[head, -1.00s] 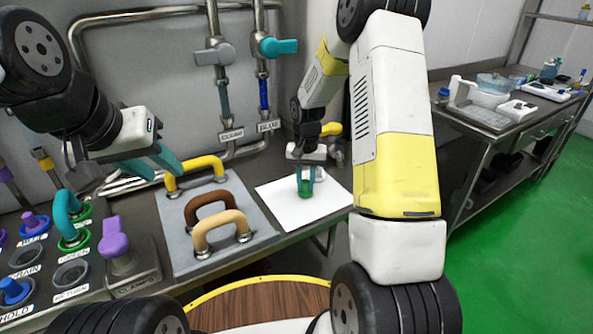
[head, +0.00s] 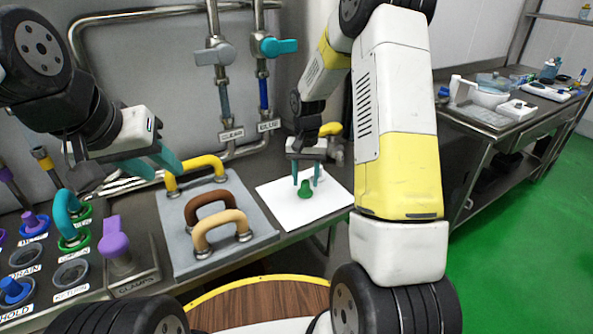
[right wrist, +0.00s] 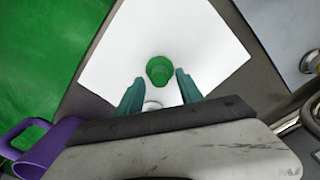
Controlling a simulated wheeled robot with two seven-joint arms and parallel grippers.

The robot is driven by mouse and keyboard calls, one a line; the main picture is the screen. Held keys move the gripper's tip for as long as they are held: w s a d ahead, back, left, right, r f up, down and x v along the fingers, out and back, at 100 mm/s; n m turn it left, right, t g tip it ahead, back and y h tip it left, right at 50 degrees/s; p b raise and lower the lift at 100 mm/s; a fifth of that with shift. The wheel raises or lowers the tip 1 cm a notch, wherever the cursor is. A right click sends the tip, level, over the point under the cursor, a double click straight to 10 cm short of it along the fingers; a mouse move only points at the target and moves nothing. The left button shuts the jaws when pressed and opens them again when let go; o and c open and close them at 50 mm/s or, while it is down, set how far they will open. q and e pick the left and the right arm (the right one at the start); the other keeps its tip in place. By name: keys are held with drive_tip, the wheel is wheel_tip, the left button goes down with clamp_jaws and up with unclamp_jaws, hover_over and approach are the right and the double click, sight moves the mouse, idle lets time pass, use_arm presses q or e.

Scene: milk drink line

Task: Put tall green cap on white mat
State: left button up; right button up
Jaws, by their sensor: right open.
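The tall green cap (head: 305,189) stands upright on the white mat (head: 286,211), near its middle. The right wrist view also shows the green cap (right wrist: 159,70) on the white mat (right wrist: 110,75). My right gripper (head: 306,183) is open above and just behind the cap, its teal fingers clear of it. In the right wrist view the fingers of my right gripper (right wrist: 157,87) are spread apart, with the cap beyond their tips. My left gripper (head: 166,166) hangs over the back left of the bench, and its two teal fingers look apart and empty.
A grey board (head: 180,240) with yellow, brown and tan handles lies left of the mat. A panel with several coloured knobs and a purple lever (head: 114,240) is further left. Pipes with valves (head: 277,47) run along the wall. A side table (head: 490,125) holds containers.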

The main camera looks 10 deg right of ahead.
sight(306, 181)
wheel_tip(306, 181, up, 10)
drive_tip(key=s+r+n+t+y, duration=0.1)
drive_tip(key=s+r+n+t, duration=0.15)
drive_tip(key=s+r, duration=0.9)
drive_tip(key=s+a+r+t, duration=0.1)
drive_tip(key=s+r+t, duration=0.1)
drive_tip(key=s, duration=0.5)
drive_tip(key=s+a+r+n+t+y, duration=0.1)
drive_tip(key=s, duration=0.6)
drive_tip(key=shift+r+t, duration=0.35)
drive_tip(key=shift+r, duration=0.05)
drive_tip(key=shift+c, duration=0.8)
drive_tip(key=shift+a+n, duration=0.1)
drive_tip(key=shift+n, duration=0.15)
